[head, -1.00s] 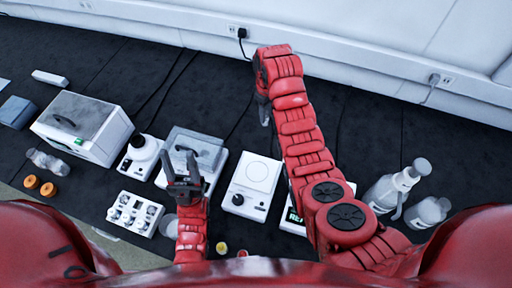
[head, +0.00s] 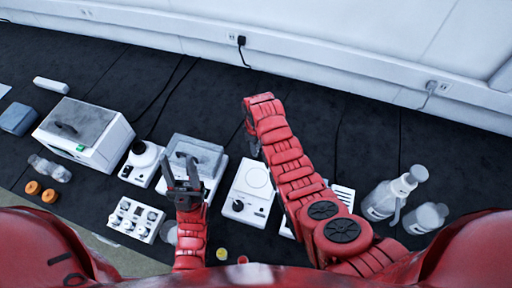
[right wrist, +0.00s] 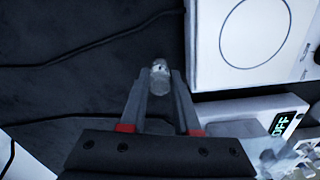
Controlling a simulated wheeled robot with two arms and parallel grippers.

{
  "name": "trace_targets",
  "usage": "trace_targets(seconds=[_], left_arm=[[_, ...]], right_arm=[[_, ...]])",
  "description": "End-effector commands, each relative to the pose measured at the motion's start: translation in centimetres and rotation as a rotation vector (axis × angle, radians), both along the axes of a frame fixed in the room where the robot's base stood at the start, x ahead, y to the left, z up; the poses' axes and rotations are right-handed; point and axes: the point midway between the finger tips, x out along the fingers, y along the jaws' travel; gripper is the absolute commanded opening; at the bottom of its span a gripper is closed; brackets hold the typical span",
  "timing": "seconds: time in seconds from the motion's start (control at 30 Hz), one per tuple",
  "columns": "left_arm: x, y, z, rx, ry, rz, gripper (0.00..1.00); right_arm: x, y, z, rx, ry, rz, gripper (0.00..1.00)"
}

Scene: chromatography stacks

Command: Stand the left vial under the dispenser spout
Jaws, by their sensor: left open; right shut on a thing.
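My right gripper (right wrist: 158,98) is shut on a small clear vial (right wrist: 160,76), which shows between its fingertips in the right wrist view. My left gripper (head: 181,172) is open and empty, in front of the grey-lidded white device. I cannot tell a dispenser spout for certain; a white bottle with a pump-like top (head: 392,195) stands at the right.
A white round-plate device (head: 250,190) stands between my arms; it also shows in the wrist view (right wrist: 205,45). A white block with several round tops (head: 136,219) stands at left. A grey-lidded device (head: 193,160) is behind my left gripper. The back bench is mostly clear, with cables.

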Motion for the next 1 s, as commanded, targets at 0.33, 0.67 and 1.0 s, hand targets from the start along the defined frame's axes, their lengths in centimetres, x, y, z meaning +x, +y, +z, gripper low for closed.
trace_targets(seconds=[0.33,0.67,1.0], left_arm=[[0.0,0.0,0.6,0.0,0.0,0.0,0.5],[0.0,0.0,0.3,0.0,0.0,0.0,0.5],[0.0,0.0,0.4,0.0,0.0,0.0,0.5]], right_arm=[[-0.1,0.0,-1.7,0.0,0.0,0.001,0.0],[-0.1,0.0,-2.0,0.0,0.0,0.0,0.48],[-0.1,0.0,-1.9,0.0,0.0,0.0,0.6]])
